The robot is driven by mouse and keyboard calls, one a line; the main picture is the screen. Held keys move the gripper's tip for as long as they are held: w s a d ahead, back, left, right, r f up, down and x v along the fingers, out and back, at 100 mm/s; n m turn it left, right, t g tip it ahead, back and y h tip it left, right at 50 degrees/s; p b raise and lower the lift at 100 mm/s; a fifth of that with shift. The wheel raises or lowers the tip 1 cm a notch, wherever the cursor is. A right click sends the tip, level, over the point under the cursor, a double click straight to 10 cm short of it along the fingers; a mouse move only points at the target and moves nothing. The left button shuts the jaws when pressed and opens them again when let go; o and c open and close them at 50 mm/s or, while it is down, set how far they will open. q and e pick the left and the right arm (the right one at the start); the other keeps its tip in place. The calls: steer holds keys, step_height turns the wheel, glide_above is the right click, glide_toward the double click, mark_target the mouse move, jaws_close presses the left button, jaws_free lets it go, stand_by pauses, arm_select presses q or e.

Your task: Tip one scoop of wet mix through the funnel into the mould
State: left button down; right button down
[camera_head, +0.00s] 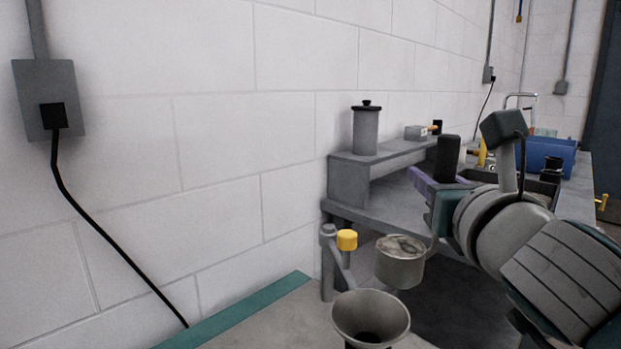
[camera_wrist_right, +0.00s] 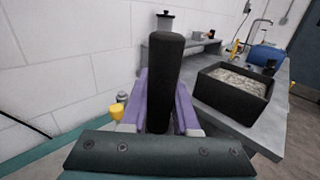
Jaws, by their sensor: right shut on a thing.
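My right gripper (camera_head: 440,180) has purple fingers and is shut on the black handle (camera_head: 448,155) of the scoop. The wrist view shows the handle (camera_wrist_right: 165,80) upright between the fingers (camera_wrist_right: 163,112). The scoop's round metal cup (camera_head: 400,270) hangs below the gripper. It looks about level, with grey mix (camera_head: 402,246) at its top. The grey funnel (camera_head: 371,322) is at the bottom of the head view, its mouth open upward. The cup appears above and slightly right of the funnel, apart from it. I cannot make out the mould. My left gripper is out of view.
A black tray of grey mix (camera_wrist_right: 238,88) stands on the bench to the right. A yellow knob (camera_head: 347,240) on a grey post is left of the cup. A lidded grey canister (camera_head: 366,130) stands on a raised shelf (camera_head: 385,158) by the white block wall.

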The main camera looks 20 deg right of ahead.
steer(key=w+a+f+n, duration=0.1)
steer(key=n, duration=0.1)
steer(key=w+a+f+n+g+b, duration=0.1)
steer(key=a+f, duration=0.1)
steer(key=shift+a+n, duration=0.1)
steer(key=shift+n, duration=0.3)
steer(key=shift+w+a+f+n, duration=0.1)
steer(key=shift+w+a+n, duration=0.15)
steer(key=shift+n, duration=0.15)
steer(key=shift+s+f, duration=0.15)
stand_by(0.3)
